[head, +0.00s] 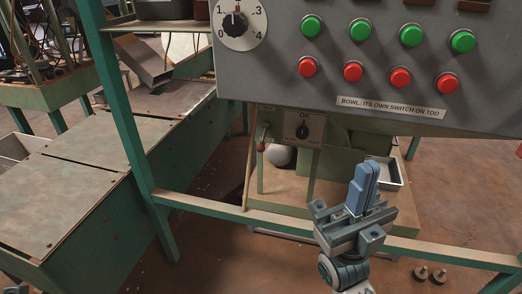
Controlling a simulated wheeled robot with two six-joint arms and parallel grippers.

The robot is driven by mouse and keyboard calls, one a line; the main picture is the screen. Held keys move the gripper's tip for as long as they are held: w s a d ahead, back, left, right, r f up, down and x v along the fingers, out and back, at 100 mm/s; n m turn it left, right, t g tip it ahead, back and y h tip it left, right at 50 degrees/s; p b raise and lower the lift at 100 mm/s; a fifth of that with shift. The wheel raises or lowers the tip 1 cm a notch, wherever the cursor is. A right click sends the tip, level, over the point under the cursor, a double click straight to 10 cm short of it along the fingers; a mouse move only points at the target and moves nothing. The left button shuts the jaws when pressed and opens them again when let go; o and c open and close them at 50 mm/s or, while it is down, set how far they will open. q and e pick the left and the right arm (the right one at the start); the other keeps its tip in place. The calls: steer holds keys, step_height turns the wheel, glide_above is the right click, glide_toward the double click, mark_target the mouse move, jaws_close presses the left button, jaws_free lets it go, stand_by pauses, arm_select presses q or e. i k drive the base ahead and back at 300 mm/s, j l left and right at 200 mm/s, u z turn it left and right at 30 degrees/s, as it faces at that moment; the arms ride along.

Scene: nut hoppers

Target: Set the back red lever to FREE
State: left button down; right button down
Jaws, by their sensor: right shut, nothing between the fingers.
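A small lever with a dark red grip (261,146) is on the green frame below the grey control panel, left of a plate with a black knob (303,131). Its grip is at the lower end. Small labels sit beside it, too small to read surely, so I cannot tell its setting. My right gripper (365,186) points upward with its blue fingers shut and empty. It is to the right of the lever and lower in the picture, apart from it. My left gripper is not in view.
The grey control panel (285,85) with green and red buttons overhangs the lever area. A green rail (200,204) crosses in front of it. A pale ball (279,155) and a white tray (388,172) are behind. A metal-topped bench (75,215) stands left.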

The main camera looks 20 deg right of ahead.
mark_target(260, 148)
steer(key=i+j, duration=0.85)
steer(key=i+j+z, duration=0.2)
steer(key=l+z, duration=0.1)
steer(key=z, duration=1.8)
steer(key=k+l, duration=0.05)
